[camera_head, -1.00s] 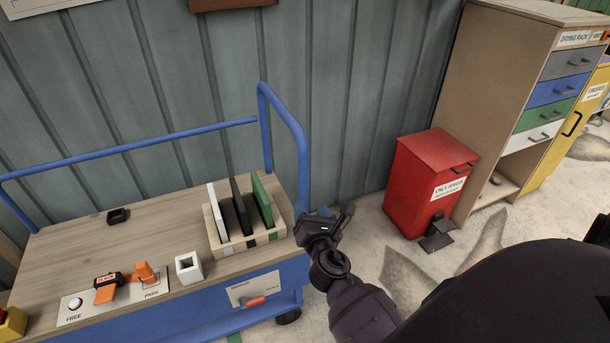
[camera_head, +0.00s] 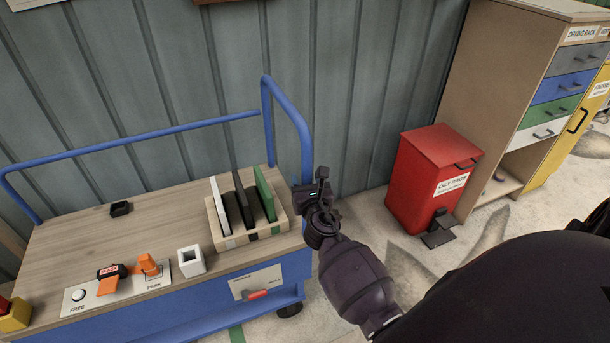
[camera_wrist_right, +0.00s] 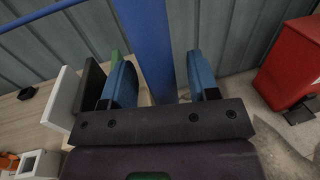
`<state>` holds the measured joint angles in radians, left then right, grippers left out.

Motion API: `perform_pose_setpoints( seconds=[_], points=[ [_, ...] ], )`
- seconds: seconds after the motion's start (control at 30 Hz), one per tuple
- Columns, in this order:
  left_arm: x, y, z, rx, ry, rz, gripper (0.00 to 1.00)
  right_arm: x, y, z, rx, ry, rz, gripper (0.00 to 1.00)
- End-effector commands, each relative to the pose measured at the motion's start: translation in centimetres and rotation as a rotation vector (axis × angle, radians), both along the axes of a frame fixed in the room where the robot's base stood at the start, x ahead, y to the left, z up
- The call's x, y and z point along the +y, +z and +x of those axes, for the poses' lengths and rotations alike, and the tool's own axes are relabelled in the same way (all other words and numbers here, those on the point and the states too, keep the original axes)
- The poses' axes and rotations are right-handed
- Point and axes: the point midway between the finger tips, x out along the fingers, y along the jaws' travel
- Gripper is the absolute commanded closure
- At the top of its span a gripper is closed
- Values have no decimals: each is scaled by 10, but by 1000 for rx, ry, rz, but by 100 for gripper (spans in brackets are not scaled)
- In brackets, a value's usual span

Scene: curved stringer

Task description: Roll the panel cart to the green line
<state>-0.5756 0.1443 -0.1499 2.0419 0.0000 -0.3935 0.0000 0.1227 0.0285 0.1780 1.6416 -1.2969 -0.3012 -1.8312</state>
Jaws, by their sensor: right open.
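The panel cart has a wooden deck (camera_head: 75,240), a blue body and a blue tubular handle (camera_head: 292,112). Its upright post (camera_wrist_right: 150,50) runs between the fingers of my right gripper (camera_wrist_right: 160,78) in the right wrist view. That gripper (camera_head: 313,190) is open, at the deck's right end in the head view; contact with the post cannot be told. An orange lever (camera_head: 150,265) stands near the PARK label, with FREE to its left. A small piece of green line (camera_head: 236,334) shows on the floor below the cart. My left gripper is out of view.
A rack (camera_head: 248,234) holding white, black and green panels sits on the deck beside the post. A white square cup (camera_head: 191,261) and a small black holder (camera_head: 120,208) are also there. A red bin (camera_head: 430,180) and a drying-rack cabinet (camera_head: 500,90) stand right. A grey wall is behind.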

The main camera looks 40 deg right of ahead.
Motion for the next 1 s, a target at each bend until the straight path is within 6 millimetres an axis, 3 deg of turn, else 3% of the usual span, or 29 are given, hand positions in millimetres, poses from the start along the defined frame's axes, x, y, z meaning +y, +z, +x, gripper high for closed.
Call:
perform_pose_setpoints(
  seconds=[0.2,0.57,0.93,1.0],
  points=[
    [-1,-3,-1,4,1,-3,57,-8,-1,18,1,0,0,45],
    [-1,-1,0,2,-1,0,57,-10,0,21,0,-1,1,45],
    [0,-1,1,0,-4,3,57,-10,0,21,0,-1,1,100],
    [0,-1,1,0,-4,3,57,-10,0,21,0,-1,1,100]
  ],
)
